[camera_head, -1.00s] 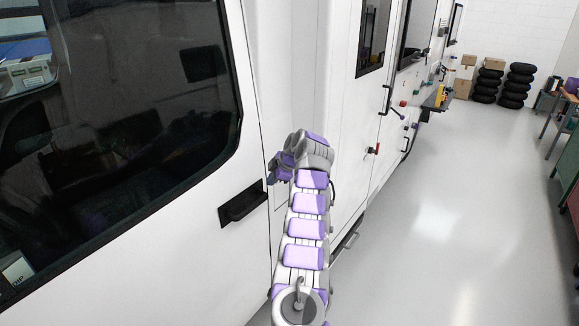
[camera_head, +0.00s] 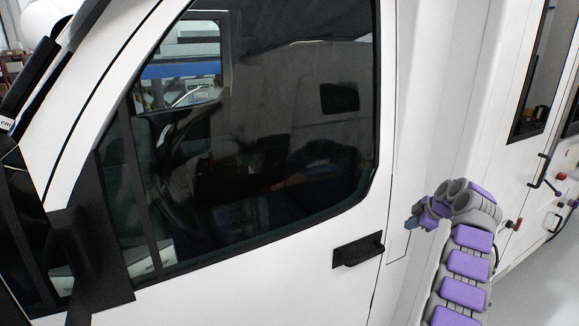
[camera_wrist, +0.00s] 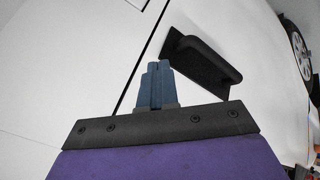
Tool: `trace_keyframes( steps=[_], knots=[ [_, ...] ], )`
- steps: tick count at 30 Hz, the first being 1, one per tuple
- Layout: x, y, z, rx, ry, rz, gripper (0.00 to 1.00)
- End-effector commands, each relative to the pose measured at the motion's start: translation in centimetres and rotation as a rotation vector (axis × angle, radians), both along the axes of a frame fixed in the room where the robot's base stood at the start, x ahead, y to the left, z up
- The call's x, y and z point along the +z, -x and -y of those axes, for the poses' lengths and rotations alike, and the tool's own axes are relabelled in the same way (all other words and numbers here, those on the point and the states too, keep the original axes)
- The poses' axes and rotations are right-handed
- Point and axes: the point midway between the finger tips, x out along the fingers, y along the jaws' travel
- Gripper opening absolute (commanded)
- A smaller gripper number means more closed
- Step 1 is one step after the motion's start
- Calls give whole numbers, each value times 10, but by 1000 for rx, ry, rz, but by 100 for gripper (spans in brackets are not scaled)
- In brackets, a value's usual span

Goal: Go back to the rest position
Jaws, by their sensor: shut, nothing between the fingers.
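My gripper (camera_head: 411,224) is at the end of my purple and grey arm, on the right of the head view, beside the white motorhome's side. In the wrist view my gripper (camera_wrist: 155,68) shows its blue-grey fingers together with nothing between them. The black door handle (camera_head: 358,250) is left of and below the gripper in the head view. In the wrist view the handle (camera_wrist: 205,60) is just right of the fingertips; I cannot tell the exact gap. My arm hides part of the motorhome's side.
The cab door with its dark window (camera_head: 270,150) fills the middle of the head view. A red-knobbed fitting (camera_head: 514,224) and a black grab handle (camera_head: 541,171) stick out from the side at the right. A wheel (camera_wrist: 299,52) shows in the wrist view.

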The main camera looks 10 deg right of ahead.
Motion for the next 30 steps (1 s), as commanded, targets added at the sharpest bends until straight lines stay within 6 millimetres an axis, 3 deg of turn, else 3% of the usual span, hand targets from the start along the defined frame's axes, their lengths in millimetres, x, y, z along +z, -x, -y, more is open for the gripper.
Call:
trace_keyframes(
  steps=[4, 7, 17, 23, 30],
  knots=[
    [2, -2, -9, -14, -24, -12, 0],
    [13, -5, -30, -42, -61, -36, 0],
    [48, 0, -145, -183, -211, -185, 0],
    [60, 24, -210, -272, -278, -289, 0],
    [67, 73, -287, -380, -318, -416, 0]
  ],
)
